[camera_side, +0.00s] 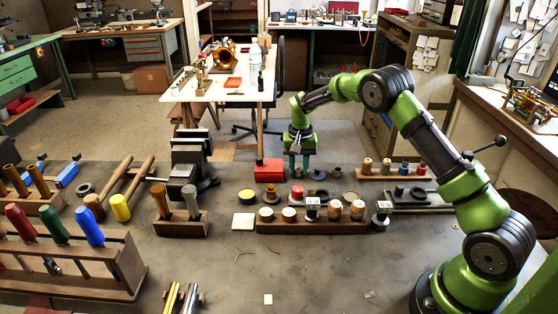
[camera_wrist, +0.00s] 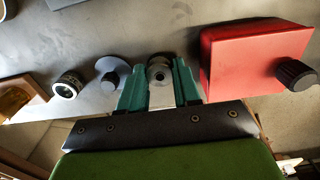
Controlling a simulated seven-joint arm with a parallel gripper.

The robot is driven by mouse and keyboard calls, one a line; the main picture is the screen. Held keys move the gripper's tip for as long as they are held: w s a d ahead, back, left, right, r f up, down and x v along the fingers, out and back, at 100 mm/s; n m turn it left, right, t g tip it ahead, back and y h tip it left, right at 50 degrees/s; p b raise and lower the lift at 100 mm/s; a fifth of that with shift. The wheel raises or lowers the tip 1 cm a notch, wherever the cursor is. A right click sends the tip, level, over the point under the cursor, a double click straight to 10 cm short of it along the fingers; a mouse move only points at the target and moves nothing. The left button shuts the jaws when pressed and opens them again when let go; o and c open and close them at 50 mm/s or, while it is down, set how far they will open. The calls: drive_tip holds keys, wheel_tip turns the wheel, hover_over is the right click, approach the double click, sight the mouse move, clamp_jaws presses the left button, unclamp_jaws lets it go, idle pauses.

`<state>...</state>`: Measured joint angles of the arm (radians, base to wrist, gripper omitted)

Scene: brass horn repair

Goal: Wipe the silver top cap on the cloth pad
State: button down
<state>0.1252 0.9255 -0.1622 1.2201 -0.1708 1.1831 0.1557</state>
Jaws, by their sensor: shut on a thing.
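My gripper (camera_side: 299,168) is low over the back part of the bench, just right of the red box (camera_side: 268,170). In the wrist view its teal fingers (camera_wrist: 160,88) are shut on a small round silver part with a dark centre, which looks like the silver top cap (camera_wrist: 160,72). In the side view the cap is too small to make out. A pale square pad (camera_side: 243,221), which looks like the cloth pad, lies flat on the bench in front of the red box and to its left. The pad is not in the wrist view.
The red box shows close beside the fingers in the wrist view (camera_wrist: 250,60), with a black knob. A grey disc (camera_wrist: 112,75) is on the other side. A wooden rack (camera_side: 270,226) of round parts stands right of the pad; a vise (camera_side: 190,160) stands behind, left.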

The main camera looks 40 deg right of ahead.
drive_tip(key=shift+r, duration=3.95)
drive_tip(key=a+n, duration=0.2)
drive_tip(key=a, duration=0.9)
drive_tip(key=n, duration=0.4)
hover_over(244, 220)
drive_tip(key=shift+s+a+f, duration=0.1)
drive_tip(key=shift+a+f, duration=0.1)
drive_tip(key=shift+f, duration=0.35)
drive_tip(key=shift+d+f, duration=0.1)
drive_tip(key=shift+f, duration=2.75)
drive_tip(key=shift+f, duration=0.15)
